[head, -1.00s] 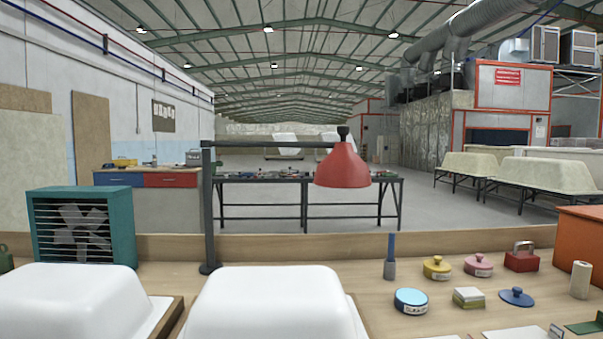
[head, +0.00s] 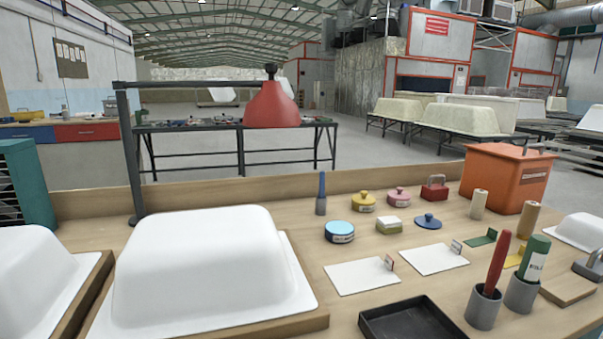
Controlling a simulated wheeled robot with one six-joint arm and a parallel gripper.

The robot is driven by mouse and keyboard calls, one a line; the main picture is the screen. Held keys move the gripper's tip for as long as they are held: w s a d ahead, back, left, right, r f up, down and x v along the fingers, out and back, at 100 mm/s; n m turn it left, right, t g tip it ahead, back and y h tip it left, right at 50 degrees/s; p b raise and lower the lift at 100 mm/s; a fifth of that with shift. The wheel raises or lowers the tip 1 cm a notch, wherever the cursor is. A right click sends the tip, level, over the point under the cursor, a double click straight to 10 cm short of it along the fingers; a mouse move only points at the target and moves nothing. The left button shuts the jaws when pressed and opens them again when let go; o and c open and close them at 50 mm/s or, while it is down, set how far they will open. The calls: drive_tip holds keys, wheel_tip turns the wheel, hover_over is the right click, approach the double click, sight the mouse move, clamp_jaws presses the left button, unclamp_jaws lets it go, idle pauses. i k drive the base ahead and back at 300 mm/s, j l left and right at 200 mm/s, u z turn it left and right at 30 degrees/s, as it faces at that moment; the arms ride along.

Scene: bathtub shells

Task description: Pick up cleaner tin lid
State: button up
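A round dark blue lid with a knob on top (head: 428,221) lies on the wooden bench, right of centre. It looks like the cleaner tin's lid. A low round tin with a pale blue top and a white label (head: 340,232) stands to its left. In the earlier frame its label seems to begin "CLEA". A small squarish green and cream block (head: 389,226) sits between tin and lid. My gripper is not in view.
A yellow tin (head: 363,202) and a pink tin (head: 398,197), both knobbed, and a red box (head: 434,188) stand behind the lid. White cards (head: 362,277) lie in front. A red lamp (head: 271,104) hangs at left; white tub shells (head: 200,265) fill the front left.

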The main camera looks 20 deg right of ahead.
sight(428, 221)
drive_tip(key=z, duration=1.25)
